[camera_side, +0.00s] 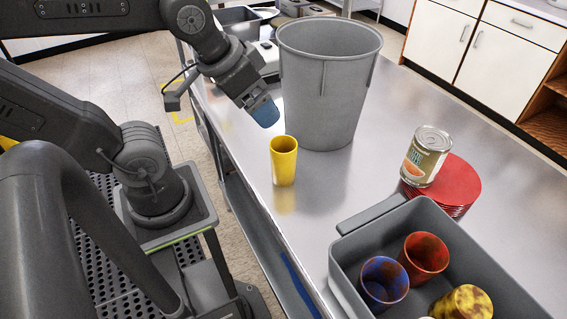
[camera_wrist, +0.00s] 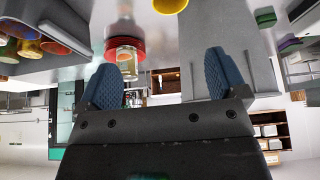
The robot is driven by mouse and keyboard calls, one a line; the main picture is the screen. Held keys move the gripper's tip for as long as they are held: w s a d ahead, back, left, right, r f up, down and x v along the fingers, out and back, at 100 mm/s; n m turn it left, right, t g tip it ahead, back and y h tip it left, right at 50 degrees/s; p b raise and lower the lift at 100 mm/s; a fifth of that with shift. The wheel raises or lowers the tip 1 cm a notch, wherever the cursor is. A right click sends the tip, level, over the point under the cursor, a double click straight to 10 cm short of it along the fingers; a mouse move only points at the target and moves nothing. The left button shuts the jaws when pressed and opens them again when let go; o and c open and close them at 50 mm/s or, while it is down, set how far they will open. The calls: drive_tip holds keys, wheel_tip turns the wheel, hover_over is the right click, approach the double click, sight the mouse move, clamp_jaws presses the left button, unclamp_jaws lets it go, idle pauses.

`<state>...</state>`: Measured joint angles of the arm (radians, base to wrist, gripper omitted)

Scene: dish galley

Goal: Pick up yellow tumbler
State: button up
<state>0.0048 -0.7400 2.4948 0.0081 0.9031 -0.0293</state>
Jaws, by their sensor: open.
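The yellow tumbler (camera_side: 284,160) stands upright on the steel counter in the side view, in front of the large grey bin. In the wrist view the yellow tumbler (camera_wrist: 170,5) shows only in part, cut off by the top edge. My gripper (camera_side: 265,113) is above and slightly left of the tumbler in the side view, apart from it. In the wrist view my gripper (camera_wrist: 162,80) has its two blue fingers spread wide with nothing between them.
The tall grey bin (camera_side: 318,100) stands right behind the tumbler. To the right are a can (camera_side: 427,157) on stacked red plates (camera_side: 462,180) and a grey tub (camera_side: 345,262) holding several stained cups. The steel counter (camera_side: 310,195) is clear in front of the tumbler.

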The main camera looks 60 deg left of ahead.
wheel_tip(320, 180, down, 2)
drive_tip(key=w+n+g+y, duration=0.1)
drive_tip(key=w+n+g, duration=0.15)
drive_tip(key=n, duration=0.25)
drive_tip(key=n+y, duration=0.1)
drive_tip(key=n, duration=0.2)
approach(285, 149)
drive_tip(key=shift+g, duration=0.25)
drive_tip(key=x, duration=0.2)
drive_tip(key=d+x, duration=0.1)
drive_tip(key=x, duration=0.5)
drive_tip(key=shift+s+d+f, duration=0.1)
drive_tip(key=shift+d, duration=0.1)
drive_tip(key=shift+c, duration=0.2)
drive_tip(key=c, duration=1)
